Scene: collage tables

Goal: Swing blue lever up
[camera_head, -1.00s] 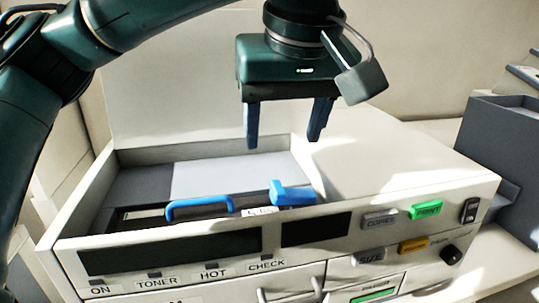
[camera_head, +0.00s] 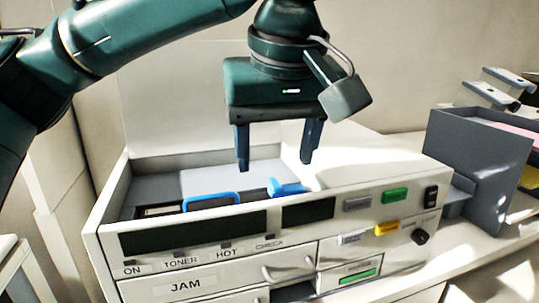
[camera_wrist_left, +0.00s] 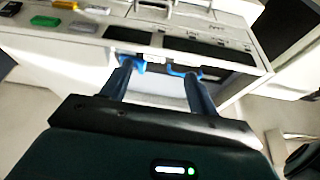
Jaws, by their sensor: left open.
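The blue lever (camera_head: 287,188) is a short blue block inside the open top bay of the white copier (camera_head: 390,165), near the front wall. In the left wrist view the lever (camera_wrist_left: 130,64) shows beside one fingertip. A blue loop handle (camera_head: 211,199) sits to its left in the same bay; it also shows in the left wrist view (camera_wrist_left: 184,72). My left gripper (camera_head: 275,165) is open and empty, pointing down above the bay, with its fingertips a little above the lever. Whether a finger touches the lever cannot be told. My right gripper is not in view.
The copier's raised lid (camera_head: 190,100) stands behind the bay. Its front has a green button (camera_head: 396,195), an orange button (camera_head: 387,228) and a panel marked JAM (camera_head: 185,286). A grey bin (camera_head: 480,165) stands at right. The copier's flat top right of the bay is clear.

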